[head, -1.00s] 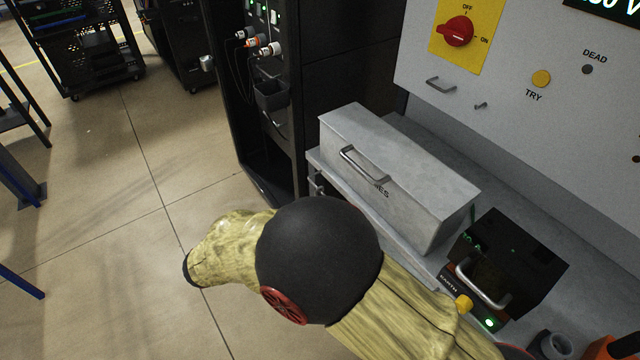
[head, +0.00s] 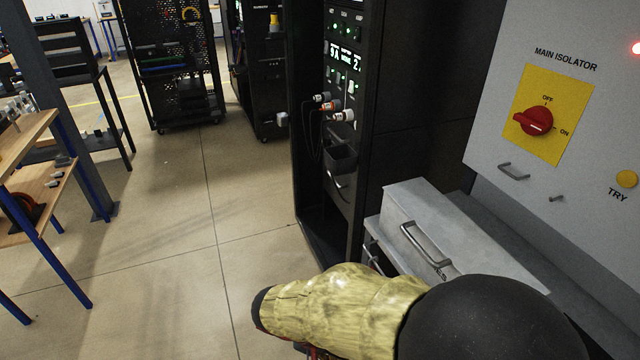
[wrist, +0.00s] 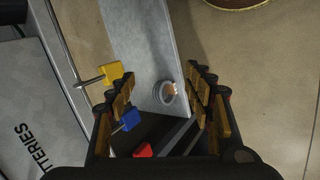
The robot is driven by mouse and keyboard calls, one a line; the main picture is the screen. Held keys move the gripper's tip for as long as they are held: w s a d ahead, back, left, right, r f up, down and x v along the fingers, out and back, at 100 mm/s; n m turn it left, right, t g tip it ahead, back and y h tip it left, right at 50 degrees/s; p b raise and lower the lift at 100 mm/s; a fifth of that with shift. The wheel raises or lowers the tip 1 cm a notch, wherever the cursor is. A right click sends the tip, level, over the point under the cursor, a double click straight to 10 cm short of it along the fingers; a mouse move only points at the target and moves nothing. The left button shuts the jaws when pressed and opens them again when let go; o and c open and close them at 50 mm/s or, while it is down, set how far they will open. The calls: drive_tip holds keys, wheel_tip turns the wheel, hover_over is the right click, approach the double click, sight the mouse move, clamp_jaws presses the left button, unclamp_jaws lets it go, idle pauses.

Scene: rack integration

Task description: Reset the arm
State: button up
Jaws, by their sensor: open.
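My gripper (wrist: 160,78) shows in the wrist view with its two fingers wide apart and nothing between them. It hangs above a grey ledge, where a small grey ring-shaped part (wrist: 164,92) shows in the gap beyond the fingers. In the head view my arm, with a yellowish sleeve and a black round joint, crosses the bottom right; the gripper itself is out of that view. A grey box marked BATTERIES (wrist: 28,115) lies left of the gripper in the wrist view.
In the head view, a grey handled box (head: 455,235) stands below the main isolator switch (head: 534,121). A black rack (head: 335,215) stands behind. Floor at left is open beside a wooden bench (head: 25,135).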

drive_tip(key=s+d+r+t+y+p, duration=0.1)
drive_tip(key=s+d+r+y+p, duration=0.1)
drive_tip(key=r, duration=0.7)
drive_tip(key=s+d+r+t+y+p, duration=0.2)
drive_tip(key=d+r, duration=0.3)
drive_tip(key=r, duration=0.4)
drive_tip(key=s+d+r+m+t+y+p, duration=0.1)
drive_tip(key=s+d+r+t+y+p, duration=0.1)
drive_tip(key=r, duration=0.8)
drive_tip(key=shift+s+d+y, duration=0.65)
drive_tip(key=shift+d+y, duration=0.05)
drive_tip(key=shift+d, duration=0.25)
drive_tip(key=shift+r, duration=0.1)
drive_tip(key=shift+c, duration=1.1)
